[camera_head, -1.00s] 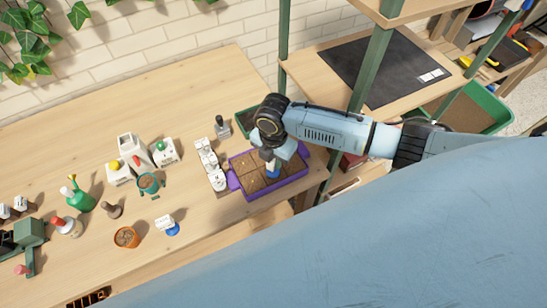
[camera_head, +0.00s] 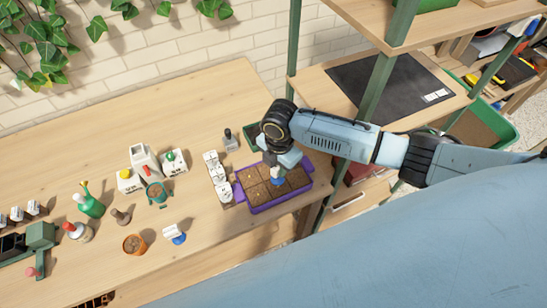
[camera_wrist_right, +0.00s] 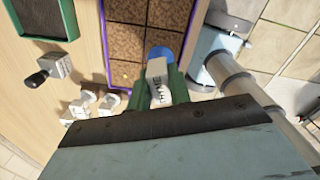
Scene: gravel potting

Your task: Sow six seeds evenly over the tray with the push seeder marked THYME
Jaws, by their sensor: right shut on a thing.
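The purple tray (camera_head: 284,201) of brown soil is divided into square cells and sits near the table's right end; its purple rim (camera_wrist_right: 104,45) also shows in the right wrist view. My right gripper (camera_head: 278,170) is shut on a push seeder with a blue end (camera_head: 277,181) and a white label (camera_wrist_right: 157,84). The label's turned lettering is only partly legible. The seeder is over the tray's soil; I cannot tell whether its tip touches. A few pale specks show on the soil, too small to identify. My left gripper is not in view.
White labelled blocks (camera_head: 216,170) stand left of the tray, with a dark-handled stamp (camera_head: 231,140) behind. Another blue-based, white-labelled item (camera_head: 175,233) stands further left near a terracotta pot (camera_head: 134,244). A green shelf post (camera_head: 376,90) rises behind my right arm.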

